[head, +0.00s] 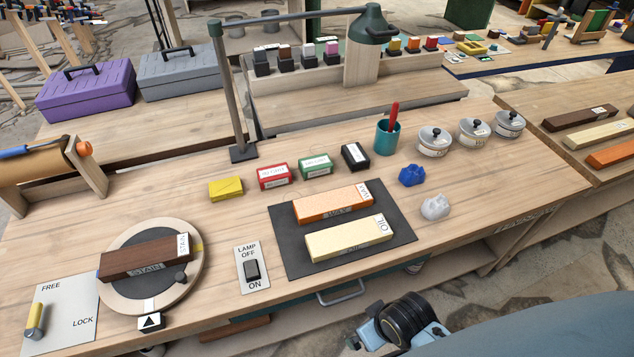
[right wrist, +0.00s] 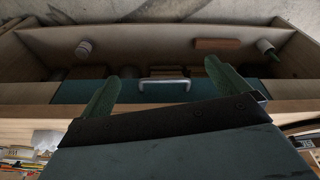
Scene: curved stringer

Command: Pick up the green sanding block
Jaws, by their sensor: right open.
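The green sanding block (head: 315,165) stands on the workbench in the head view, a small green box-like block with a white label. It sits between a red labelled block (head: 273,176) and a black labelled block (head: 355,156). My right gripper (right wrist: 160,88) is open and empty in the right wrist view, its two green fingers spread in front of the bench's drawer handle. In the head view my right wrist shows at the lower edge, well short of the block. My left gripper is not in view.
A yellow block (head: 225,188) lies left of the red one. A dark mat (head: 290,252) with two labelled wood pieces lies in front of the green block. A teal cup (head: 387,138), lamp post (head: 232,100), blue lump (head: 412,175) and white lump (head: 435,207) stand nearby.

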